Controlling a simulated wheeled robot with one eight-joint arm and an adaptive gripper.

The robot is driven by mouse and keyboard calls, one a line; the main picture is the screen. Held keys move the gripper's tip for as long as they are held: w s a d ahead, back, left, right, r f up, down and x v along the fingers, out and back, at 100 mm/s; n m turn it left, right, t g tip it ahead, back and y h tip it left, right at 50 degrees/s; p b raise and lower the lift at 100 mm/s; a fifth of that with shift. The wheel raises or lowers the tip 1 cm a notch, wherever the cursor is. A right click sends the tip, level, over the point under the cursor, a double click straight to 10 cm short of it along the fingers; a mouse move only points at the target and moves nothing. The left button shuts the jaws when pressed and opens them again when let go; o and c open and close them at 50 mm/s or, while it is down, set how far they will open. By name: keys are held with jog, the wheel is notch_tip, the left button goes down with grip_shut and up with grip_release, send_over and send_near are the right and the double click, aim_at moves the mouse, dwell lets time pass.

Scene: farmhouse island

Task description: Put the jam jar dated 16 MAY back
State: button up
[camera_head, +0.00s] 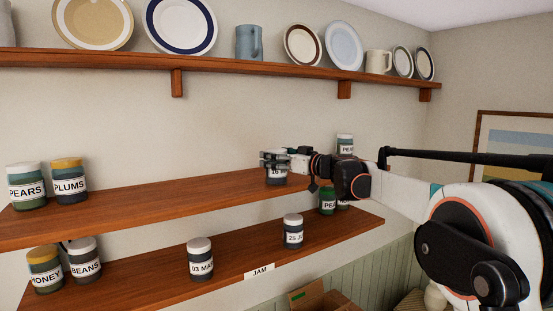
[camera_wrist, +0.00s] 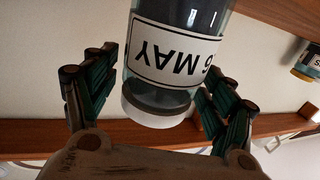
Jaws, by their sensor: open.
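The jam jar dated 16 MAY (camera_head: 277,181) appears to stand on the middle shelf (camera_head: 150,205), its label partly hidden by my gripper (camera_head: 273,159). In the wrist view the jar (camera_wrist: 178,50) is upside down in the picture, with "6 MAY" readable and its white lid towards my palm. My gripper (camera_wrist: 150,105) is open, with one finger on each side of the jar. A gap shows at the left finger; the right finger is close to the lid, and I cannot tell if it touches. A JAM tag (camera_head: 260,271) is on the lower shelf's front edge.
On the lower shelf (camera_head: 130,281), a "03 MA…" jar (camera_head: 200,260) and a "25 J…" jar (camera_head: 293,231) stand with bare shelf between them. HONEY (camera_head: 44,270) and BEANS (camera_head: 84,260) stand left. Plates line the top shelf (camera_head: 230,69).

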jog(key=shift+r, duration=0.1)
jog(key=b+v, duration=0.3)
jog(key=v, duration=0.9)
jog(key=s+f+m+g+h, duration=0.1)
jog(key=s+f+h, duration=0.15)
jog(key=s, duration=0.45)
jog(key=s+f+m+g+h, duration=0.1)
jog(key=s+f, duration=0.2)
jog(key=s, duration=0.3)
jog(key=s+d+f+m+g+h, duration=0.1)
jog(key=s+d+f+m+h, duration=0.1)
jog(key=s+f, duration=0.6)
jog(key=s+d+f+m+h, duration=0.3)
jog(key=s+d+f, duration=0.4)
jog(key=s, duration=0.7)
jog(key=s+d+f+m+g+h, duration=0.1)
jog(key=s+d+f+h, duration=0.3)
jog(key=s+f, duration=0.6)
jog(key=shift+s+d+f+m+g+h, duration=0.25)
jog(key=shift+s+m+h, duration=0.25)
jog(key=shift+m, duration=0.4)
